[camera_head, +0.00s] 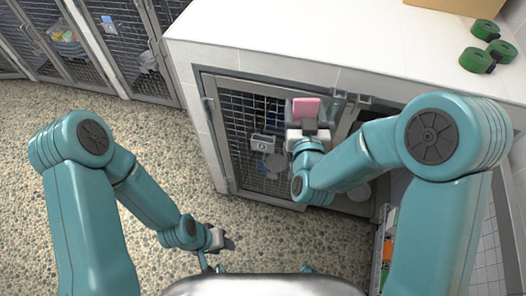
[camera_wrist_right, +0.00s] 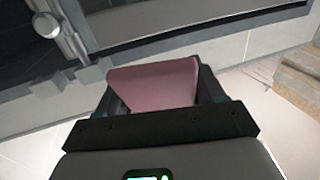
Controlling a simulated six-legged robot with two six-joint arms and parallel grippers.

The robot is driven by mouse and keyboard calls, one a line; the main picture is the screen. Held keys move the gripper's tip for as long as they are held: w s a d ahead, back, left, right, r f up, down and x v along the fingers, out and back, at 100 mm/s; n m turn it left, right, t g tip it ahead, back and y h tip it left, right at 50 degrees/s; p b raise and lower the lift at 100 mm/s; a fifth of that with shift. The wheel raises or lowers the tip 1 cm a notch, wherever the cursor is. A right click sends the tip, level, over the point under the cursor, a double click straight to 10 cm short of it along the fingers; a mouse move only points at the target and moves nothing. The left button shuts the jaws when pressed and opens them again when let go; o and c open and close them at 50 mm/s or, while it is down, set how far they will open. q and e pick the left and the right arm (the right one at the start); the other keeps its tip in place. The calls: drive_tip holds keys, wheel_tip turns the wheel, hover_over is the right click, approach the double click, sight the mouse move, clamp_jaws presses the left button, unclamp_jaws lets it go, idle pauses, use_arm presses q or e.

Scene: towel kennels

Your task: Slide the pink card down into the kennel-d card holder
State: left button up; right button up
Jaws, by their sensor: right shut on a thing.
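The pink card (camera_head: 306,107) is upright in my right gripper (camera_head: 307,128), in front of the upper part of a mesh kennel door. The right wrist view shows the card (camera_wrist_right: 155,85) between the two dark fingers. A small grey box with a marked white label (camera_head: 264,144) is on the door mesh, below and left of the card and apart from it; I cannot tell for sure that it is the kennel-d card holder. My left gripper (camera_head: 224,241) hangs low over the floor at the left, away from the card; its jaw opening is unclear.
The kennel door (camera_head: 240,120) has a metal frame, with a latch (camera_head: 350,98) at its upper right. A white counter top (camera_head: 290,40) lies above, with several green rolls (camera_head: 476,60). More kennels (camera_head: 120,45) stand at the far left. The pebbled floor (camera_head: 170,130) is clear.

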drive_tip(key=w+a+f+b, duration=0.3)
drive_tip(key=w+a+b, duration=0.1)
drive_tip(key=a, duration=0.6)
drive_tip(key=shift+w+f, duration=0.15)
drive_tip(key=shift+f, duration=0.2)
